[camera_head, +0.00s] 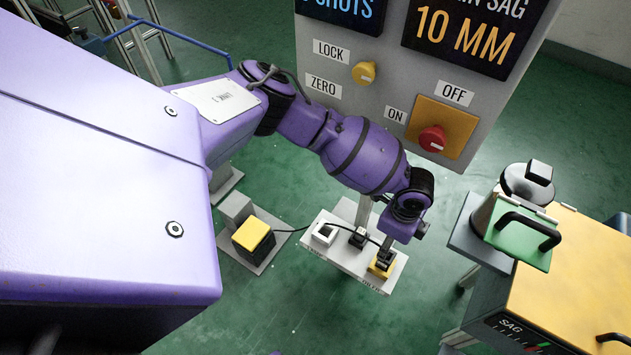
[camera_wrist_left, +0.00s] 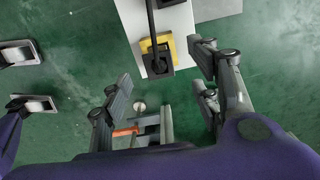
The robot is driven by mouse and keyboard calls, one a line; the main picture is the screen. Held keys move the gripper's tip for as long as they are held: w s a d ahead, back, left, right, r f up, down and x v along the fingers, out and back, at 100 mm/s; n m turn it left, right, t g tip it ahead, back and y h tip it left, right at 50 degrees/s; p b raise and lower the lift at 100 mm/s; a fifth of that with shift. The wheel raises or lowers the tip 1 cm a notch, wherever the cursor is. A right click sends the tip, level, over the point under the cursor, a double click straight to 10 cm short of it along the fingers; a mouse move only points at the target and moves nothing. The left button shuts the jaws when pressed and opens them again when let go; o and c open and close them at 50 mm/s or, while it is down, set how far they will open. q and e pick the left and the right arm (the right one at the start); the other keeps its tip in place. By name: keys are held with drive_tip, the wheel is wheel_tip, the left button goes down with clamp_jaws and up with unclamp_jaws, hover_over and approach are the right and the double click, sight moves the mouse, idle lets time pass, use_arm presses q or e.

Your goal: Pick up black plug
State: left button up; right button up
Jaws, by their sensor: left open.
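The black plug (camera_wrist_left: 158,66) sits at the yellow socket (camera_wrist_left: 146,45) on a white board, with a black cable leading up from it in the left wrist view. In the head view the plug (camera_head: 384,258) shows at the yellow socket (camera_head: 381,270), at the board's right end, just below my left wrist. My left gripper (camera_wrist_left: 160,82) is open, its two fingers apart on either side of the plug's line, and nothing is between them. How far the fingertips are above the plug is hard to tell. My right gripper is not in view.
The white board (camera_head: 345,258) also carries a white socket (camera_head: 324,234) and a black one (camera_head: 358,238). The cable runs left to a yellow-topped box (camera_head: 252,236). A control panel (camera_head: 400,95) stands behind my arm.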

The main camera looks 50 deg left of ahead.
sight(388, 255)
use_arm(q)
drive_tip(key=f, duration=0.1)
drive_tip(key=f+b, duration=0.1)
drive_tip(key=shift+w+d+f, duration=0.15)
drive_tip(key=shift+d+f, duration=0.05)
drive_tip(key=shift+f, duration=0.1)
drive_tip(key=f, duration=0.1)
drive_tip(key=f+b, duration=0.1)
drive_tip(key=f, duration=0.1)
drive_tip(key=f+b, duration=0.1)
drive_tip(key=f, duration=0.1)
drive_tip(key=shift+d, duration=0.3)
drive_tip(key=shift+r, duration=0.2)
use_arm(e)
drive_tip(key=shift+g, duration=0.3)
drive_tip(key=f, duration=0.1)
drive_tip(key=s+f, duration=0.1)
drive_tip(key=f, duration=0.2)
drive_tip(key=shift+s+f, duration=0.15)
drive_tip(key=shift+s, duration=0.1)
use_arm(q)
drive_tip(key=c, duration=1.3)
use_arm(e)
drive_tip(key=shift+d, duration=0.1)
